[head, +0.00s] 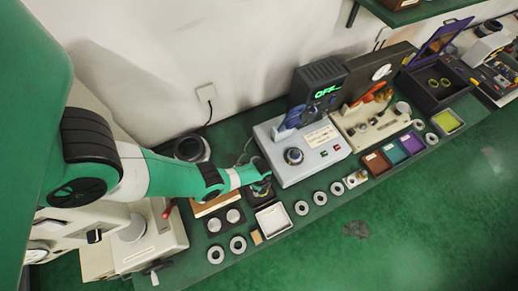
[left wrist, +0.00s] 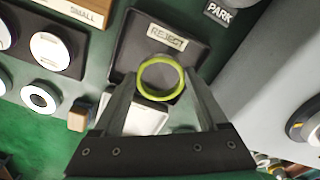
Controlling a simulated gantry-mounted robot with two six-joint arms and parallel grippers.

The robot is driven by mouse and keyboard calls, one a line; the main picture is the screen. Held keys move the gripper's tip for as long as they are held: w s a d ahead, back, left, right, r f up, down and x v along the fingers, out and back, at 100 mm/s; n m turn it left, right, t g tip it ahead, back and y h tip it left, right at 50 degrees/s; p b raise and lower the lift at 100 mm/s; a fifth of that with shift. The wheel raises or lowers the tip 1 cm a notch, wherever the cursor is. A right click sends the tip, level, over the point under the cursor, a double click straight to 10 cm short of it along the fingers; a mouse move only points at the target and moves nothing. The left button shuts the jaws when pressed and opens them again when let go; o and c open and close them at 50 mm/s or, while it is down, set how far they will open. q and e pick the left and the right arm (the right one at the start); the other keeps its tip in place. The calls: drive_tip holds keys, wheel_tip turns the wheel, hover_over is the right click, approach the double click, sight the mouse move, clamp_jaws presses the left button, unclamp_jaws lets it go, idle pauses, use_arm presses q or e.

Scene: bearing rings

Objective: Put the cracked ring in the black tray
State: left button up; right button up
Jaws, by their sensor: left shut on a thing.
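My left gripper (head: 262,186) is at the end of the arm from the left, above the small black tray (head: 252,196). In the left wrist view, the gripper (left wrist: 160,88) is shut on a yellow-green ring (left wrist: 142,82), held between its fingertips. The black tray, with a REJECT label, lies behind the ring in that view (left wrist: 124,50). The ring overlaps the tray's lower part; its height above the tray is hard to tell. No crack can be made out on the ring. My right gripper is not in view.
A white tray (head: 272,220) is beside the black tray. Several silver rings (head: 302,208) lie on the green bench. A grey tester (head: 300,150) stands to the right. A black bin (head: 432,98) holding green rings is farther right. A wooden SMALL board (left wrist: 82,10) is nearby.

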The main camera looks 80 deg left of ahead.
use_arm(q)
drive_tip(key=f+b, duration=0.1)
drive_tip(key=f, duration=0.1)
drive_tip(key=s+f+b, duration=0.1)
drive_tip(key=b, duration=0.1)
drive_tip(key=shift+d+f, duration=0.1)
drive_tip(key=shift+f, duration=0.25)
drive_tip(key=shift+w+f+b, duration=0.1)
drive_tip(key=shift+f+b, duration=0.2)
drive_tip(key=shift+b, duration=0.25)
drive_tip(key=shift+r, duration=0.2)
drive_tip(key=shift+f, duration=0.15)
drive_tip(key=o, duration=1.3)
drive_tip(key=shift+o, duration=0.2)
wheel_tip(320, 180, up, 12)
drive_tip(key=p, duration=1.2)
